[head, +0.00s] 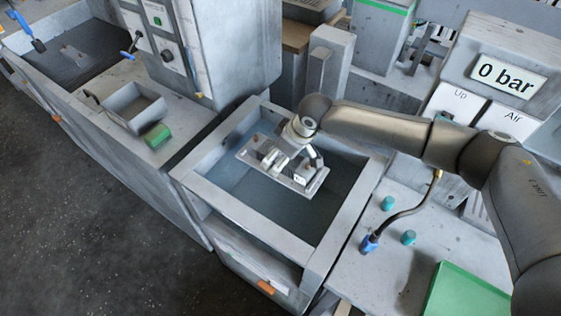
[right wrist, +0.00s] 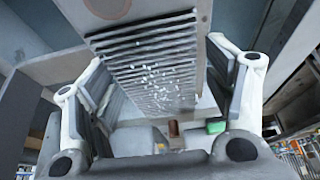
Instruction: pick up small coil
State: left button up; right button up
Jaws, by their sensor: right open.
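The small coil is most likely the grey finned block (right wrist: 150,62) with white specks in the right wrist view. It lies between the two fingers of my right gripper (right wrist: 158,100), which stand apart. In the head view my right gripper (head: 288,160) is over the sunken basin, at a small light grey rectangular piece (head: 283,180), which it partly covers. I cannot tell whether the fingers touch it. My left gripper is not in view.
A grey box (head: 135,108) and a green block (head: 157,136) stand on the left counter. Teal caps (head: 388,203), a hose with a blue end (head: 370,243) and a green tray (head: 465,292) are at the right.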

jog(key=c, duration=1.4)
jog(key=shift+r, duration=0.1)
jog(key=shift+r, duration=0.15)
jog(key=shift+w+r+b, duration=0.1)
jog(key=shift+r+b, duration=0.4)
jog(key=shift+b, duration=0.05)
jog(key=s+r+b, duration=0.1)
jog(key=s+r, duration=0.3)
jog(key=s+a+r+b, duration=0.1)
jog(key=s+r+b, duration=0.1)
jog(key=s, duration=0.3)
jog(key=s+a+r+b, duration=0.1)
jog(key=s+r, duration=0.4)
jog(key=shift+r+b, duration=0.3)
jog(key=shift+r, duration=0.05)
jog(key=shift+d, duration=0.1)
